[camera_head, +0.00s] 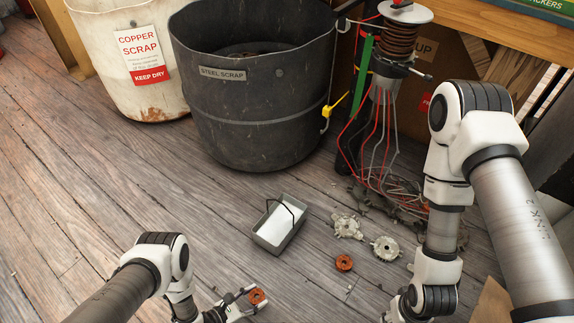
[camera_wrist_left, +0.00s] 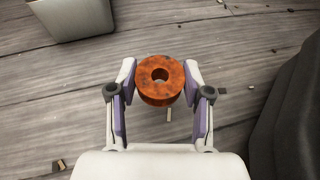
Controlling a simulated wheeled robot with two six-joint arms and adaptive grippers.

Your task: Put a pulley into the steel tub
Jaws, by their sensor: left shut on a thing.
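My left gripper (camera_head: 243,299) is low over the floor at the bottom of the head view. It is shut on a rusty orange pulley (camera_head: 257,295), a grooved disc with a centre hole. In the left wrist view the pulley (camera_wrist_left: 160,80) sits between the two fingertips. The dark tub labelled "STEEL SCRAP" (camera_head: 250,110) stands at the back, well beyond my left gripper. Dark contents show inside it. A second rusty pulley (camera_head: 344,263) lies on the floor right of the small tray. My right arm enters from the right; its gripper is out of view.
A small grey tray (camera_head: 265,241) with a handle sits between my left gripper and the tub. Two grey metal parts, one here (camera_head: 347,226) and one here (camera_head: 386,249), lie on the floor. A white "COPPER SCRAP" bin (camera_head: 110,45) and a wire-hung stand (camera_head: 392,60) flank the tub.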

